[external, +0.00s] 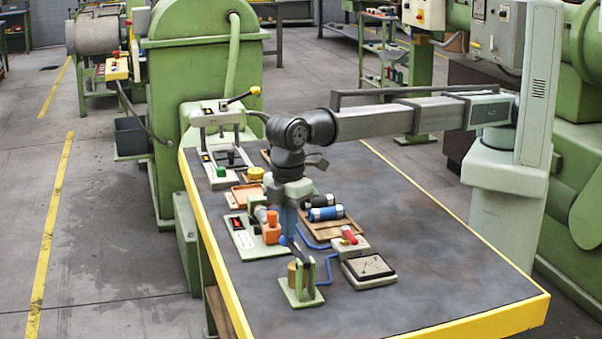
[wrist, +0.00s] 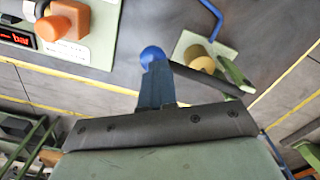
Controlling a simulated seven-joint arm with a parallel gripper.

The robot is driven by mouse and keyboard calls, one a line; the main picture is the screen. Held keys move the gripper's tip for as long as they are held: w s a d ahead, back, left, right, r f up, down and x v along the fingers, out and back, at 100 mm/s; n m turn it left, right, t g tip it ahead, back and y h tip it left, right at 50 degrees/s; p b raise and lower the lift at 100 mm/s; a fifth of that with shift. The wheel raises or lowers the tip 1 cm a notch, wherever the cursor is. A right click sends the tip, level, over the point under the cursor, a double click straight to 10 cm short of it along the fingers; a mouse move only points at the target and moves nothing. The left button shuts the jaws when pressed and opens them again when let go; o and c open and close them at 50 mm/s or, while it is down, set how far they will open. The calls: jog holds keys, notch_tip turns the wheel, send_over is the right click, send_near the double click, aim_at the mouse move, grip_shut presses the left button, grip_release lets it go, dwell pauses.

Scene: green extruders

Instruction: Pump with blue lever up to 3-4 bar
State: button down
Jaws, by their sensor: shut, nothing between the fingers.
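The pump (external: 302,280) stands near the front of the table, with a pale green base and a tan cylinder. Its dark lever ends in a blue ball knob (external: 283,240), which points up and to the left. My gripper (external: 288,231) points down beside this knob, with its blue fingers shut and empty. In the wrist view, the blue knob (wrist: 152,55) shows right at the tips of my fingers (wrist: 154,75); I cannot tell whether they touch. The lever rod (wrist: 205,80) runs right from it, past the tan cylinder (wrist: 201,61). A display panel (external: 243,238) has a red readout marked "bar" (wrist: 17,39); its value is cut off.
An orange knob block (external: 271,231) sits close left of my gripper. Blue tubing (external: 328,268) runs from the pump to a block with a red handle (external: 350,241). The table's right front is clear.

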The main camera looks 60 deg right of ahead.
jog(key=shift+r, duration=2.5)
jog(key=shift+f, duration=2.65)
jog(key=shift+r, duration=2.7)
jog(key=shift+r, duration=2.45)
